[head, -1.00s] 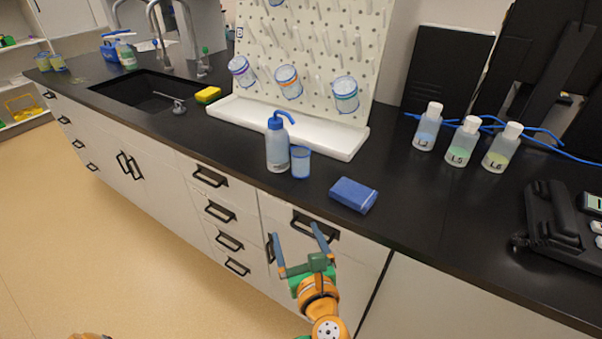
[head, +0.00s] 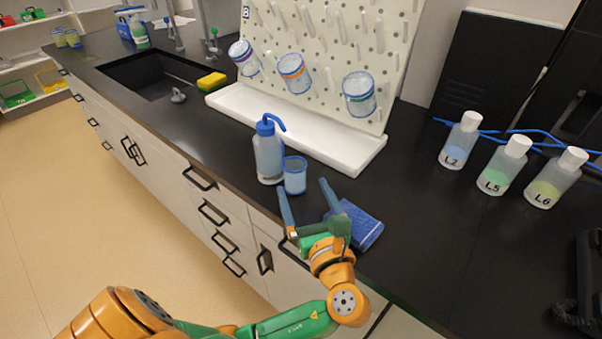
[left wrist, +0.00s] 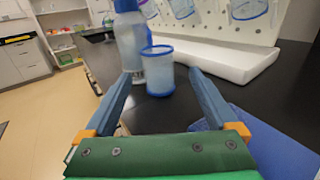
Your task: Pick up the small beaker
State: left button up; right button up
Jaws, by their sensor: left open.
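The small beaker (head: 295,176) is clear with a blue rim and stands upright on the black counter, beside a blue-capped wash bottle (head: 268,152). In the left wrist view the beaker (left wrist: 158,72) stands ahead, between the lines of the two fingers, with the wash bottle (left wrist: 131,40) just behind it to the left. My left gripper (head: 304,203) is open and empty at the counter's front edge, a little short of the beaker and not touching it. My right gripper is not in view.
A blue folded cloth or pad (head: 362,226) lies right of my left gripper. A white tray (head: 330,146) below the pegboard (head: 330,30) is behind the beaker. The counter between is clear.

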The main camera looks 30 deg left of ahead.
aim_at(298, 177)
pick_arm(q)
jog(key=x, duration=0.2)
jog(key=r+x, duration=0.1)
jog(key=x, duration=0.1)
jog(key=shift+a+p, duration=0.3)
jog(key=shift+w+a+f, duration=0.1)
jog(key=shift+w+f, duration=0.05)
jog(key=shift+w, duration=0.05)
jog(key=shift+s, duration=0.1)
jog(key=c, duration=1.4)
jog(key=shift+c, duration=0.2)
